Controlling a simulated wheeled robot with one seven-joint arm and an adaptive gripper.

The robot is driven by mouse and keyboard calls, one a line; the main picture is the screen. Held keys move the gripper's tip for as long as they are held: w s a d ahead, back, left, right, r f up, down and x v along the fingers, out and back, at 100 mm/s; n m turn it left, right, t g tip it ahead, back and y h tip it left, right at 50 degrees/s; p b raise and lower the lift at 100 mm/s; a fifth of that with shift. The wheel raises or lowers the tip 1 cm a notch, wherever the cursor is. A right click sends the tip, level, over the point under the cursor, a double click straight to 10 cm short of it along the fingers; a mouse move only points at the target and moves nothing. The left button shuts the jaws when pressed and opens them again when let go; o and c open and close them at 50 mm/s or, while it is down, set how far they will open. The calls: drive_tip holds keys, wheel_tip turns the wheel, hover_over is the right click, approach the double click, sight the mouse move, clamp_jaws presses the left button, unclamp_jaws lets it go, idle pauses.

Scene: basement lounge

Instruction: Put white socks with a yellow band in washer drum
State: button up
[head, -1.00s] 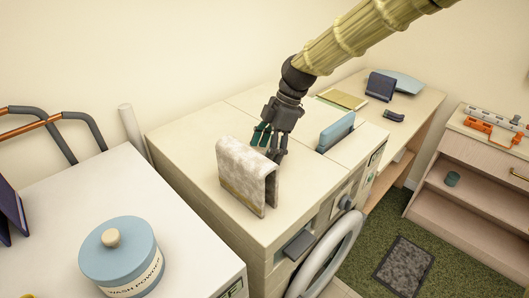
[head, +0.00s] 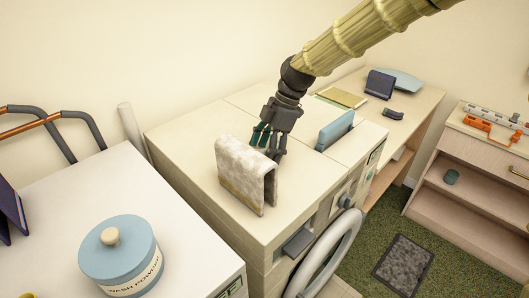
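The white socks with a yellow band (head: 243,172) are a folded, off-white fuzzy piece with a yellowish stripe along the lower edge. They stand on top of the washer (head: 195,160). My gripper (head: 269,145) is just behind them, pointing down at their upper right edge. Its fingers are partly hidden by the socks, and I cannot tell whether they are around the cloth or only beside it. The washer's round door (head: 334,252) shows at the front, swung outward. The drum inside is hidden from this view.
A blue object (head: 335,130) stands upright on the washer top, right of my gripper. A wash powder jar (head: 120,255) sits on the white unit at left. A desk (head: 425,100) and a shelf unit (head: 460,190) are at right, with a grey mat (head: 403,264) on the floor.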

drive_tip(key=shift+d, duration=0.35)
drive_tip(key=c, duration=1)
drive_tip(key=shift+a, duration=0.15)
drive_tip(key=shift+c, duration=0.4)
